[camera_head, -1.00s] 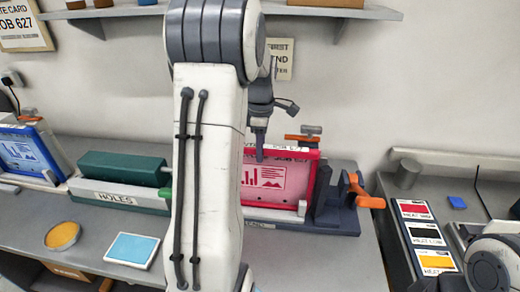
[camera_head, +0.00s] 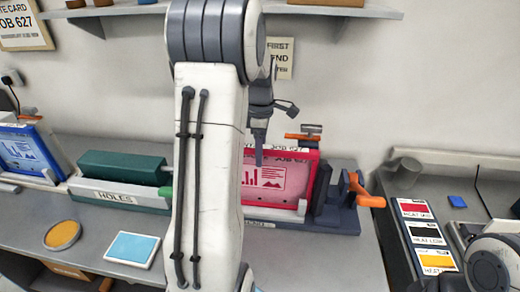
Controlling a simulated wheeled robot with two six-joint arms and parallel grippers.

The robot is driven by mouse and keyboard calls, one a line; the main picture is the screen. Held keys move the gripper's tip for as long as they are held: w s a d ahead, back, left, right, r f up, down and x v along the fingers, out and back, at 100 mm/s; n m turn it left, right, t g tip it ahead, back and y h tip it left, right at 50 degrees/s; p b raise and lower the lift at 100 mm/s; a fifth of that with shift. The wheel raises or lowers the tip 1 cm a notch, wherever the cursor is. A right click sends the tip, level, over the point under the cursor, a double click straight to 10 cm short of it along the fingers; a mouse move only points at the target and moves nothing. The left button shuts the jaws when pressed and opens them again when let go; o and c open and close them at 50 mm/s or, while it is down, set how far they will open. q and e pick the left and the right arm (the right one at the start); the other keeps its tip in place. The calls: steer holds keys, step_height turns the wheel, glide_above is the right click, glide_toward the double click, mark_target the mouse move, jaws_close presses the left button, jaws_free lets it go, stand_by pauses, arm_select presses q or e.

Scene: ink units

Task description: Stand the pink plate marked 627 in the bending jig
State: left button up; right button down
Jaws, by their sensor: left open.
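The pink plate (camera_head: 264,181) with a printed chart stands upright in a magenta-red frame, at the bending jig (camera_head: 331,211). Its left part is hidden behind my left arm. A white strip with partly readable lettering ending in 627 runs along the top edge. My left gripper (camera_head: 258,150) points down at the plate's top edge, in front of it in the picture. It is open. I cannot tell whether its fingers touch the plate. My right gripper is not in view.
A green-and-white HOLES unit (camera_head: 120,199) and a blue-framed plate (camera_head: 22,150) stand to the left. An amber disc (camera_head: 62,235) and a light-blue pad (camera_head: 132,248) lie in front. An orange-handled lever (camera_head: 371,201) is at the jig's right. Colour cards (camera_head: 424,236) lie farther right.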

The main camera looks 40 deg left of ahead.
arm_select(q)
step_height(320, 180, up, 10)
steer(key=shift+r+b, duration=0.25)
steer(key=shift+b, duration=0.45)
step_height(320, 180, up, 5)
steer(key=p, duration=0.5)
